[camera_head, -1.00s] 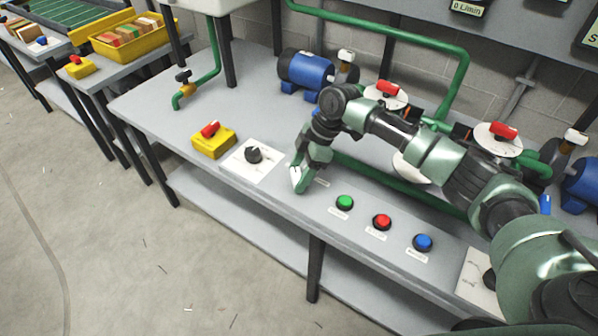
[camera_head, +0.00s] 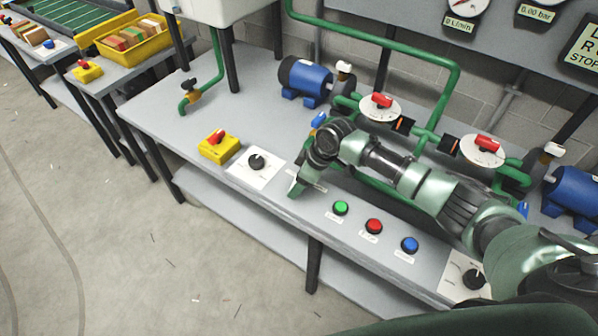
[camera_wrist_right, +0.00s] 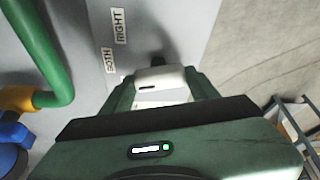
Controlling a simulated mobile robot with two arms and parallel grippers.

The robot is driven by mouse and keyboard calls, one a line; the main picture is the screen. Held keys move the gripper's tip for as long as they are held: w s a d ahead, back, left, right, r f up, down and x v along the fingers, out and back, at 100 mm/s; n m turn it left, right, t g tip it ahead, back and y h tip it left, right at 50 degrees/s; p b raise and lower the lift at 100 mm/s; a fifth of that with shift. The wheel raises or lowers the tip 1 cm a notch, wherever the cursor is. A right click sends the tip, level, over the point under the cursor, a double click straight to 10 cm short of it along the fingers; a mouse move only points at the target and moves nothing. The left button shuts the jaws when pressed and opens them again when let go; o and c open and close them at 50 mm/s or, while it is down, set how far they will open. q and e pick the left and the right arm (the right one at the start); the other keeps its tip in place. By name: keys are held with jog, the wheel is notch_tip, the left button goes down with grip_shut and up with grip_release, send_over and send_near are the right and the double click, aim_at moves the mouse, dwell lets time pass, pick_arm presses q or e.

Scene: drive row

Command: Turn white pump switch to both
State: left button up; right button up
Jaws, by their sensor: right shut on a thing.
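The white pump switch (camera_wrist_right: 160,80) shows in the right wrist view between the fingers of my right gripper (camera_wrist_right: 160,95), which is shut on it. Labels reading BOTH (camera_wrist_right: 108,60) and RIGHT (camera_wrist_right: 119,26) lie on the bench beyond and to the left of the switch. In the head view my right gripper (camera_head: 295,187) is low at the bench's front edge, between the left black knob and the green button, and it hides the switch. Which label the switch points to cannot be told. My left gripper is not in view.
A black knob on a white plate (camera_head: 257,162) and a yellow box with a red switch (camera_head: 218,146) are left of my gripper. Green (camera_head: 340,208), red (camera_head: 374,226) and blue (camera_head: 410,244) buttons are to its right. Green pipes (camera_head: 455,85) and a blue pump (camera_head: 305,78) stand behind.

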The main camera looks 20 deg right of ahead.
jog(key=shift+r+m+t+h+p, duration=0.15)
jog(key=shift+m+t+h+p, duration=0.25)
jog(key=shift+m+p, duration=1.05)
jog(key=o, duration=1.4)
jog(key=shift+c, duration=0.2)
jog(key=v, duration=0.7)
jog(key=shift+r, duration=0.3)
jog(key=shift+s, duration=0.2)
